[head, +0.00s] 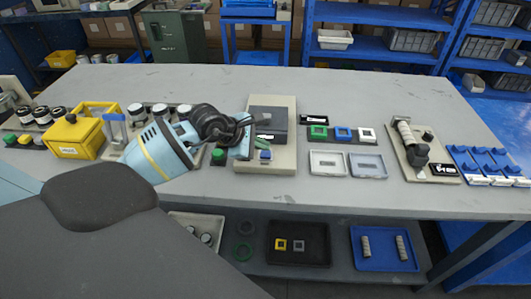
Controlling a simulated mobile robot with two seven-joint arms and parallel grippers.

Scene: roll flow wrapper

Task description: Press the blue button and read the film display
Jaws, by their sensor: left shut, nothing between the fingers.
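A beige machine (284,157) stands on the grey table, with a dark grey raised block on its top. I cannot make out a readable film display; a small pale strip shows at the dark block's lower edge. My left gripper (245,148) is shut and empty, just left of the blue button and over the machine's left edge. I cannot tell whether it touches anything. The gripper hides part of the machine's left side. My right gripper is not in view.
A yellow box (78,136) and several jars stand left. A green button (218,155) is close to my left gripper. Coloured frames and two shallow trays (328,164) lie right of the machine, then a roller device (412,150) and blue clips. The table's back is clear.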

